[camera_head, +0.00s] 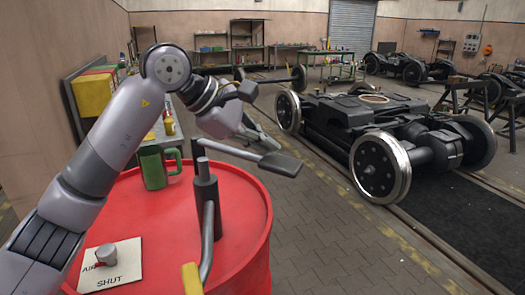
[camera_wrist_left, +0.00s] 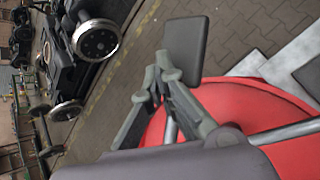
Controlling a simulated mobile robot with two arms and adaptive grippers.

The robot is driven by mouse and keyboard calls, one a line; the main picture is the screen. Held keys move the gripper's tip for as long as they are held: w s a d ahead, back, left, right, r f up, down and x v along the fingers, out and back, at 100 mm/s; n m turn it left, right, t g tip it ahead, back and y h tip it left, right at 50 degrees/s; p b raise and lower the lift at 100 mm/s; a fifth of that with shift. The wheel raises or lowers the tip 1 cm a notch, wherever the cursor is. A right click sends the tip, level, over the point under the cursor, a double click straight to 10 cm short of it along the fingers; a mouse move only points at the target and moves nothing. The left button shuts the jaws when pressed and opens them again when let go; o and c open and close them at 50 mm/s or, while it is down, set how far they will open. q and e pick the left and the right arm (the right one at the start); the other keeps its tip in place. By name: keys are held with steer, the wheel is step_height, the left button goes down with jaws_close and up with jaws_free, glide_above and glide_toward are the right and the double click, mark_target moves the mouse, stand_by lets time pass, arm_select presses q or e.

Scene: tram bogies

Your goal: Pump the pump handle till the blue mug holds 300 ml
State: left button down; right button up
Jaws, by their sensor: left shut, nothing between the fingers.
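A pump (camera_head: 206,192) stands on the red drum, with a dark post and a lever ending in a flat dark handle paddle (camera_head: 280,164). The paddle also shows in the left wrist view (camera_wrist_left: 186,50). My left gripper (camera_head: 271,144) is just above the paddle; its fingertips (camera_wrist_left: 160,76) are together with nothing between them. They appear beside the paddle; I cannot tell whether they touch it. A bent grey pipe (camera_head: 208,240) with a yellow end (camera_head: 191,279) hangs at the pump's near side. The blue mug is not visible. My right gripper is out of view.
A bogie (camera_head: 375,120) stands on rails at right; paved floor between is clear.

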mark_target(264, 158)
arm_select(q)
steer(key=shift+f+b, duration=1.6)
steer(key=shift+f, duration=0.5)
stand_by(1.4)
steer(key=shift+r, duration=0.1)
steer(key=shift+r+p, duration=2.4)
steer(key=shift+r, duration=0.9)
step_height(264, 158, up, 5)
steer(key=p, duration=0.3)
steer(key=shift+a+p, duration=0.1)
steer(key=shift+p, duration=0.25)
steer(key=shift+f, duration=0.1)
